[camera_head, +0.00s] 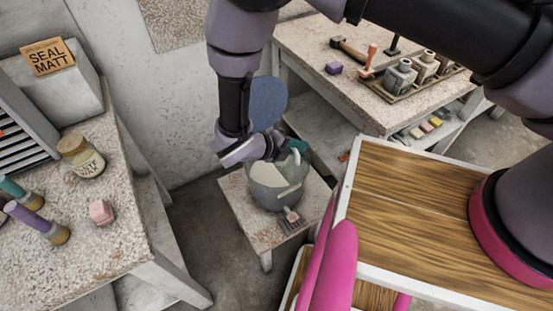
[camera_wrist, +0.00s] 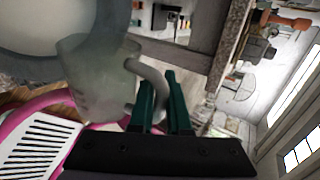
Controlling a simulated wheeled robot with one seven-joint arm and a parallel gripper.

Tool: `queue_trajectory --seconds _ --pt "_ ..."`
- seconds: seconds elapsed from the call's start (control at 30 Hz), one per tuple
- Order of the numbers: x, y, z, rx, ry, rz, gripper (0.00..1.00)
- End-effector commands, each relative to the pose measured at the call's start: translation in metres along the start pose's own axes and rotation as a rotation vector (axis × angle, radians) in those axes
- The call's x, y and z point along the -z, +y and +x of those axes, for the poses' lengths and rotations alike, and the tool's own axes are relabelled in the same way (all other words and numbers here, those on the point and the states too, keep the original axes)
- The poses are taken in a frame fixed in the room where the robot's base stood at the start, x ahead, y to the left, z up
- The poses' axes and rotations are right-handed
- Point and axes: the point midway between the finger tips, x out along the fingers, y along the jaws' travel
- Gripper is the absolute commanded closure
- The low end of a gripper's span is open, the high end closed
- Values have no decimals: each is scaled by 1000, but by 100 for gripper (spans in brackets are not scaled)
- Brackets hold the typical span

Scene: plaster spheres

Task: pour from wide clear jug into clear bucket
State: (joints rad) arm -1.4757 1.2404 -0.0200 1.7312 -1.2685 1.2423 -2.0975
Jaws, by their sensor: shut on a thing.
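My gripper (camera_wrist: 168,92) is shut on the handle (camera_wrist: 150,82) of the wide clear jug (camera_wrist: 95,80), whose translucent grey body fills the left of the wrist view. In the head view my gripper (camera_head: 292,147) is at the top of a grey see-through rounded shape, where jug and bucket overlap. The clear bucket (camera_head: 276,198) appears to be its lower part, on a small low table (camera_head: 240,205). A large pale round shape at the wrist view's top left may be the bucket. I cannot tell the jug's exact tilt or whether anything flows.
A brush (camera_head: 291,216) lies at the low table's front. A speckled bench (camera_head: 120,225) with a labelled jar (camera_head: 84,160) stands left. Another bench (camera_head: 305,50) with bottles and tools stands behind. A blue-grey disc (camera_head: 268,100) shows behind my gripper.

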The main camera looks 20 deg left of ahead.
Motion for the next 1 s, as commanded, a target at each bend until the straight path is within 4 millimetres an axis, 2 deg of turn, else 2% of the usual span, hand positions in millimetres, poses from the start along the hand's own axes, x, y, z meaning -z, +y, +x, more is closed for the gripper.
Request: queue_trajectory --seconds 0.23,0.57,1.0 --pt "25 4 2 10 -124 173 100" --pt "38 4 1 15 -211 304 100" --pt "71 -6 -7 29 -484 704 100"
